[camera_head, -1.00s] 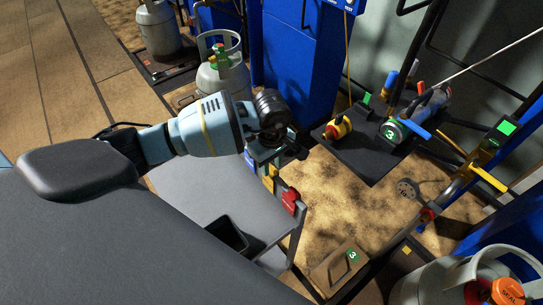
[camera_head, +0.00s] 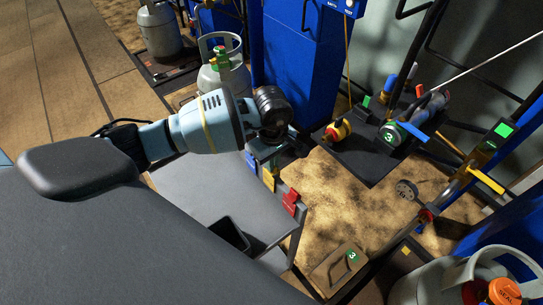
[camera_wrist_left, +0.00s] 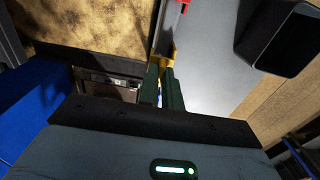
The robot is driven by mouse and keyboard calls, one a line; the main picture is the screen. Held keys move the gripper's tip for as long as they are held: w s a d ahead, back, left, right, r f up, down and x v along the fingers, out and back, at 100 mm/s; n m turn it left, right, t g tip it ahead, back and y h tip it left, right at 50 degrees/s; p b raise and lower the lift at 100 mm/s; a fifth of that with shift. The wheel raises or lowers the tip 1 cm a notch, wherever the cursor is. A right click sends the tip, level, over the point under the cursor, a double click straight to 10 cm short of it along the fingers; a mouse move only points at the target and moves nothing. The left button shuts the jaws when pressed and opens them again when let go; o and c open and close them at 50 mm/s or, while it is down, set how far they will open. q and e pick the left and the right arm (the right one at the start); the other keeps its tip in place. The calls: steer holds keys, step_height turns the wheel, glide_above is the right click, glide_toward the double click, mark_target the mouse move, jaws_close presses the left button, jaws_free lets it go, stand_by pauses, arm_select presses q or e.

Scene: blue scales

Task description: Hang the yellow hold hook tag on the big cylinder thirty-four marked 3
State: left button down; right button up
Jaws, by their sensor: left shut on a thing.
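My left gripper (camera_head: 266,160) points down at the rack edge of a grey cart in the head view. It is shut on the yellow tag (camera_head: 269,180), which shows just beyond the fingertips in the left wrist view (camera_wrist_left: 168,52). The tag is still at the rack, beside a red tag (camera_head: 290,202); whether it touches the rack is hidden. A big grey cylinder (camera_head: 435,281) with an orange seal cap stands at the lower right, cut off by the frame. A green 3 sign (camera_head: 352,257) lies on a floor plate beside it. My right gripper is out of view.
The grey cart (camera_head: 215,195) has a dark open box (camera_head: 230,235). A dark platform (camera_head: 365,160) carries a device with another green 3 label (camera_head: 389,137). A blue cabinet (camera_head: 300,60) and other grey cylinders (camera_head: 222,78) stand behind. Pipes and valves (camera_head: 462,185) line the right.

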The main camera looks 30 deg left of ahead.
arm_select(q)
steer(key=shift+r+p, duration=0.65)
steer(key=shift+r, duration=0.5)
